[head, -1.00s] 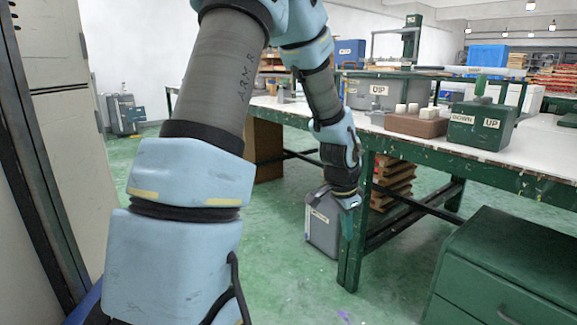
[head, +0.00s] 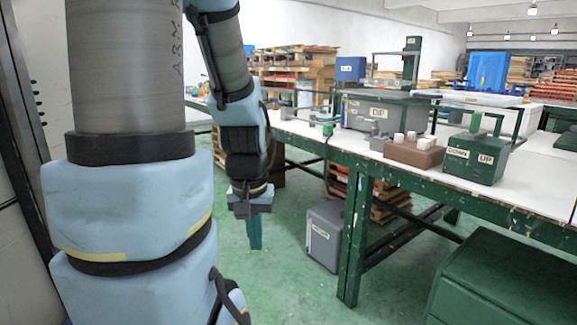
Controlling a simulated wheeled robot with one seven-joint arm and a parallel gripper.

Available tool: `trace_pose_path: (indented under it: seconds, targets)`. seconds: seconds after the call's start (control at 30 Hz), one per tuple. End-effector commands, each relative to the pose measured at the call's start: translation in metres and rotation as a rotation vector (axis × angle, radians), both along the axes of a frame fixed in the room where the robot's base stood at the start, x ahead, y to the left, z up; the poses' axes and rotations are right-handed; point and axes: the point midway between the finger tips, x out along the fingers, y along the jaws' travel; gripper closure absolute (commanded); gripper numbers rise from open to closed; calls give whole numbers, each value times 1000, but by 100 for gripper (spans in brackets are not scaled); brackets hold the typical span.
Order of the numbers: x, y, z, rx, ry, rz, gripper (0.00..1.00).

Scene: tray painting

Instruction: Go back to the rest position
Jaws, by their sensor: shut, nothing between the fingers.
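My gripper (head: 254,240) hangs at the end of my blue and grey arm, left of the workbench, in the head view. Its teal fingers point down and are together, with nothing between them. It is over open green floor, apart from the bench and everything on it. The wrist above it is dark and upright.
A long green-legged workbench (head: 330,140) with a white top runs to the right. It bears a DIP tank (head: 378,112), a brown block with white cubes (head: 412,154) and a green DOWN/UP box (head: 476,158). A grey bin (head: 325,237) stands under it. A green cabinet (head: 500,275) is front right.

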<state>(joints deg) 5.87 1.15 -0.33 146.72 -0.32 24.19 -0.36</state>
Motion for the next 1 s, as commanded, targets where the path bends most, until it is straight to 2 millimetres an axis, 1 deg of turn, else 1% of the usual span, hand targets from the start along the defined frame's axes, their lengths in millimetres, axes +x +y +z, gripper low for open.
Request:
trace_pose_path:
  seconds: [0.03, 0.4, 0.5, 0.6, 0.7, 0.8, 1.0]
  targets:
    - [0, 0, 33, 0, 0, -1, 100]
    - [0, 0, 147, 0, 0, -2, 100]
    - [0, 0, 174, 0, 0, -2, 100]
    - [0, 0, 193, 0, 0, -3, 100]
    - [0, 0, 204, 0, 0, -3, 100]
    - [0, 0, 208, 0, 0, -3, 100]
    - [0, 0, 208, 0, 0, -3, 100]
